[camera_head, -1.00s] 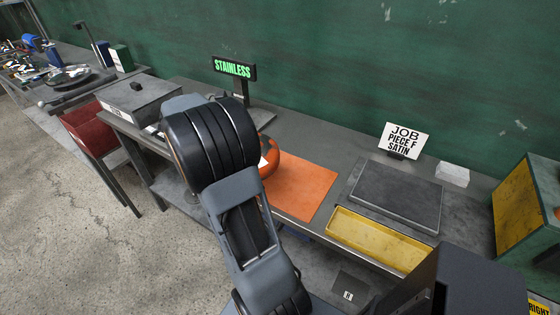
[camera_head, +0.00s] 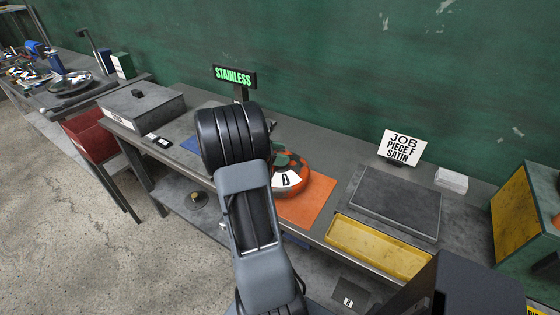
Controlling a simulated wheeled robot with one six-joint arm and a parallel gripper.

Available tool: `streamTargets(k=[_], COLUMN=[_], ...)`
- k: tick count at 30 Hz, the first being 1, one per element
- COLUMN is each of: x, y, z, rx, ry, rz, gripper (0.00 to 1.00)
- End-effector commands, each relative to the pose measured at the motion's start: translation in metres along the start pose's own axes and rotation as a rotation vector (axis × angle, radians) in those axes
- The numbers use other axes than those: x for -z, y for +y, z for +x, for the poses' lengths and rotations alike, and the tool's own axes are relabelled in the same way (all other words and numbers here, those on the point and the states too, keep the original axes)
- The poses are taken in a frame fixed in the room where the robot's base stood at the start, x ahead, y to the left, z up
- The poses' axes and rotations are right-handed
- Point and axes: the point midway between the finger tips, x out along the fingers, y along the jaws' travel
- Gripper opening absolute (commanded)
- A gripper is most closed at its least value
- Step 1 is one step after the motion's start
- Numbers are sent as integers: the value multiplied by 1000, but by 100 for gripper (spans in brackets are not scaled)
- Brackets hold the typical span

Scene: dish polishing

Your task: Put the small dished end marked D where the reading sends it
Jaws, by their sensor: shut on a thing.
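I cannot tell how high the piece is above the bench. The reading sign (camera_head: 234,76) shows STAINLESS in green letters behind my arm.
A dark grey plate (camera_head: 397,203) and yellow tray (camera_head: 378,248) lie right of the mat. A grey lidded box (camera_head: 143,105) and red bin (camera_head: 95,133) are left. A blue patch (camera_head: 191,145) shows beside my arm.

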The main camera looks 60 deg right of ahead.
Motion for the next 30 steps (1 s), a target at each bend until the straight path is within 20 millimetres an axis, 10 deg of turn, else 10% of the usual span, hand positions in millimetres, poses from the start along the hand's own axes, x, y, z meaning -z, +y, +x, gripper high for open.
streamTargets(k=[23,24,30], x=[30,30,30], y=[0,0,0], z=[13,13,13], rx=[-1,0,1], ry=[-3,-1,-1], rz=[2,0,0], gripper=[0,54,74])
